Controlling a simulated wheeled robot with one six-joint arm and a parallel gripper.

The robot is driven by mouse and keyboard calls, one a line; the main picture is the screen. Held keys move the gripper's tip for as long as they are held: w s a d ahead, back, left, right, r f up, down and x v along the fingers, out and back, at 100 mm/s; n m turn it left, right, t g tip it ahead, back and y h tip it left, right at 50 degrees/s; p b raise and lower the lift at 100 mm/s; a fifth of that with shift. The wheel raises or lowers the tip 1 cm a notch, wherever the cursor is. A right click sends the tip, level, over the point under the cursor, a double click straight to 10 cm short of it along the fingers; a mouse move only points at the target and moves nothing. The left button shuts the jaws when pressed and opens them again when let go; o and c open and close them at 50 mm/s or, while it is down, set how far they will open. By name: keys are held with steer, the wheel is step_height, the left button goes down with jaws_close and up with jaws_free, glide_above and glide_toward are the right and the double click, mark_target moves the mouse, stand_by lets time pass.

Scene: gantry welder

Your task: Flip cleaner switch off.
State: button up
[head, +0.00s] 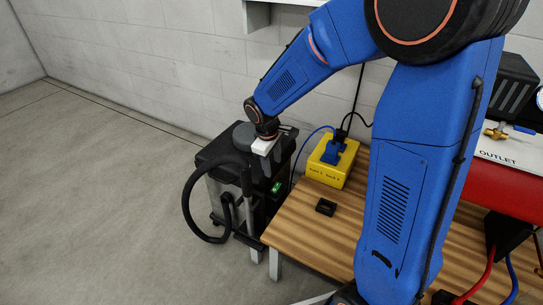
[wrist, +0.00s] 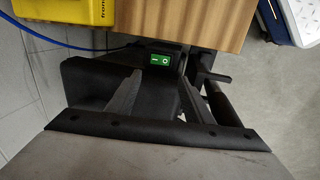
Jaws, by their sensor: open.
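The cleaner (head: 216,158) is a dark cart-like unit with a black hose, standing on the floor at the left end of the wooden bench. Its switch (head: 277,187) is a small lit green rocker on the side facing the bench. In the wrist view the green switch (wrist: 160,59) shows white marks in a black housing; I cannot tell which way the rocker is tilted. My gripper (wrist: 161,80) is open and empty, its dark fingers to either side of the switch in the picture. In the head view my gripper (head: 264,150) is above the cleaner, its fingers hard to make out.
The wooden bench (head: 300,215) lies right of the cleaner. A yellow box (head: 326,172) with a blue plug and cable stands on it, near a small black block (head: 326,207). The black hose (head: 190,205) loops out left. Open floor (head: 100,190) lies further left.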

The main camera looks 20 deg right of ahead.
steer(key=shift+s+a+r, duration=0.15)
steer(key=shift+r, duration=0.85)
steer(key=shift+s+a+r, duration=0.1)
steer(key=shift+r, duration=0.9)
steer(key=s+d+r+m+t, duration=0.1)
steer(key=s+d+r+m, duration=0.15)
steer(key=s+r, duration=0.3)
steer(key=s+d+r+m, duration=0.2)
steer(key=s+d+r, duration=0.2)
steer(key=s, duration=0.3)
steer(key=s+d+r+m+t, duration=0.1)
steer(key=s+m, duration=0.1)
steer(key=s, duration=0.5)
steer(key=s+d+r+m+t+y, duration=0.1)
steer(key=s+d+m, duration=0.1)
steer(key=s, duration=0.6)
steer(key=shift+s+d+r+y, duration=0.2)
steer(key=shift+d+y, duration=0.05)
steer(key=shift+y, duration=0.05)
steer(key=shift+m, duration=0.25)
